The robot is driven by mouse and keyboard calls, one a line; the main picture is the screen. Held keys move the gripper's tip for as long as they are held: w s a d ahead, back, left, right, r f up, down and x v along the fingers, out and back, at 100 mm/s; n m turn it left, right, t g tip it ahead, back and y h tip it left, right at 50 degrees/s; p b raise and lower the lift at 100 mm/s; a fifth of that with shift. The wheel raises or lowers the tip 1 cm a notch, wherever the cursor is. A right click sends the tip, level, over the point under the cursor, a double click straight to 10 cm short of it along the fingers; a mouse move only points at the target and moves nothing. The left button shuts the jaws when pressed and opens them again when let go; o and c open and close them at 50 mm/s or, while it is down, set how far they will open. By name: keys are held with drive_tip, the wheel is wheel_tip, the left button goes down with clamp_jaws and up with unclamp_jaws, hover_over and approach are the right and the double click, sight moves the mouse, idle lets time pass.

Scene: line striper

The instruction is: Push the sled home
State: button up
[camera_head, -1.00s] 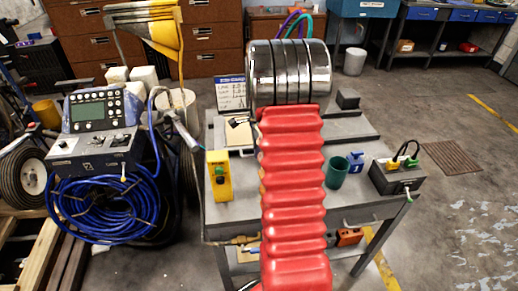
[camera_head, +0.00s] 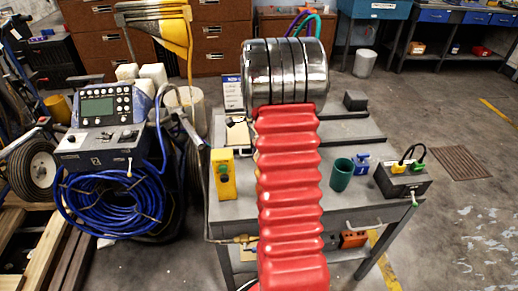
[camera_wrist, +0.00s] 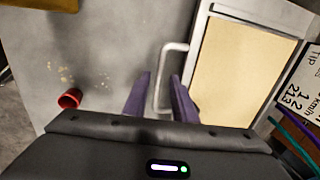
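In the wrist view, the two purple fingers of my gripper (camera_wrist: 160,95) are apart. A pale U-shaped handle (camera_wrist: 161,80) reaches between them; I cannot tell whether either finger touches it. The handle joins the side of a pale-framed piece with a cream panel (camera_wrist: 233,68), which looks like the sled. It lies on the grey tabletop, to the right of the fingers. A cream patch (camera_head: 237,134) shows left of my arm.
A yellow switch box (camera_head: 222,174), a green cup (camera_head: 342,175) and a black box with leads (camera_head: 402,180) stand on the bench. In the wrist view, a red cup (camera_wrist: 70,98) lies left and a printed card (camera_wrist: 301,85) right.

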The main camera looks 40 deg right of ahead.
drive_tip(key=shift+o, duration=0.3)
wheel_tip(320, 180, up, 13)
drive_tip(key=s+a, duration=0.1)
drive_tip(key=s, duration=0.1)
drive_tip(key=shift+a+r, duration=0.2)
drive_tip(key=shift+a, duration=0.05)
idle(0.7)
